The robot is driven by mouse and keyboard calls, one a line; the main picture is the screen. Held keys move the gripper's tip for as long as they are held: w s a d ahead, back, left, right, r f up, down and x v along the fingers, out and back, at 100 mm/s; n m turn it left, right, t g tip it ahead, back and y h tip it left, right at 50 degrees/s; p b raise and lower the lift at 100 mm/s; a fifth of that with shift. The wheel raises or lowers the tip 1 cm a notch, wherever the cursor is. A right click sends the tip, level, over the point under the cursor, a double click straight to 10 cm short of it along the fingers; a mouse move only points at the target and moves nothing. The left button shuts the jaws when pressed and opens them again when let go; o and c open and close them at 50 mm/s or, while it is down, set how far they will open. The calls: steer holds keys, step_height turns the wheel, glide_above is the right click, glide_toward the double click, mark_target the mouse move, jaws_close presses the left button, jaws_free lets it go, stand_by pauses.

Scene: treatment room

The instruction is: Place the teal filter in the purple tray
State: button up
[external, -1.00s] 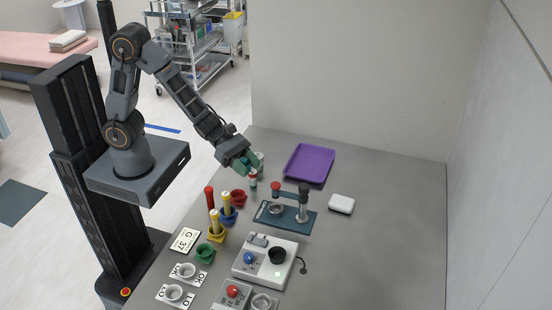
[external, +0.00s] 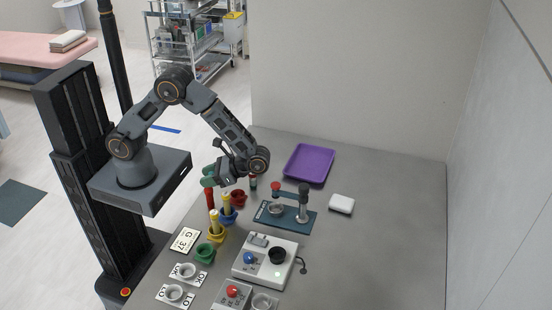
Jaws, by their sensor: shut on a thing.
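My gripper (external: 209,176) is at the left edge of the table, above the red upright rod, with its fingers toward the left. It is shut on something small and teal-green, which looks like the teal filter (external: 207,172). Fingers and filter are hard to tell apart at this size. The purple tray (external: 308,164) lies flat and empty on the back part of the table, well to the right of my gripper.
A small bottle (external: 253,183) stands close below my wrist. A teal stand (external: 287,216) with a lever and a white box (external: 341,204) are in front of the tray. The right side is clear.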

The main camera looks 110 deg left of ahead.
steer(key=w+a+f+m+t+y+b, duration=0.2)
steer(key=a+m+t+y+b, duration=0.3)
steer(key=a+m+y, duration=0.9)
steer(key=w+a+r+m+t+y+b, duration=0.3)
steer(key=w+a+r+m+t+b, duration=0.4)
steer(key=m+t, duration=0.6)
steer(key=b, duration=0.2)
glide_above(293, 170)
steer(key=shift+t+h, duration=0.3)
steer(key=shift+t, duration=0.1)
steer(key=f, duration=0.8)
steer(key=shift+s+f, duration=0.3)
steer(key=shift+f, duration=0.05)
steer(key=shift+w+a+f, duration=0.15)
steer(key=shift+w+f, duration=0.1)
steer(key=shift+f, duration=0.2)
steer(key=shift+f+b, duration=0.5)
steer(key=shift+f, duration=0.85)
